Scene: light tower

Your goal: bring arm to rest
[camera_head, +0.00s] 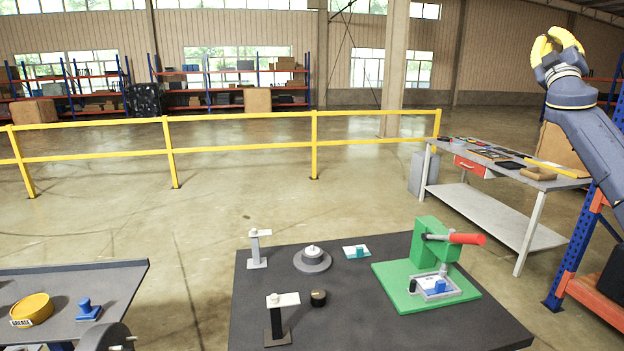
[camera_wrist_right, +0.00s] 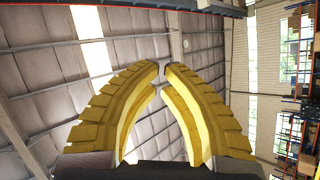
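My right arm comes in from the right edge of the head view and is raised high, well clear of the tables. Its right gripper (camera_head: 556,40) has yellow fingers and points up, with nothing held. In the right wrist view the yellow fingers (camera_wrist_right: 161,72) curve together until their tips almost meet, with only ceiling behind them. My left gripper is not in view.
A dark table (camera_head: 340,318) holds a green press (camera_head: 424,245) with a red handle, two small stands and a grey round base (camera_head: 312,260). A side table (camera_head: 108,290) holds a yellow grease tin (camera_head: 32,309) and a blue piece (camera_head: 88,310). A workbench (camera_head: 490,215) stands right.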

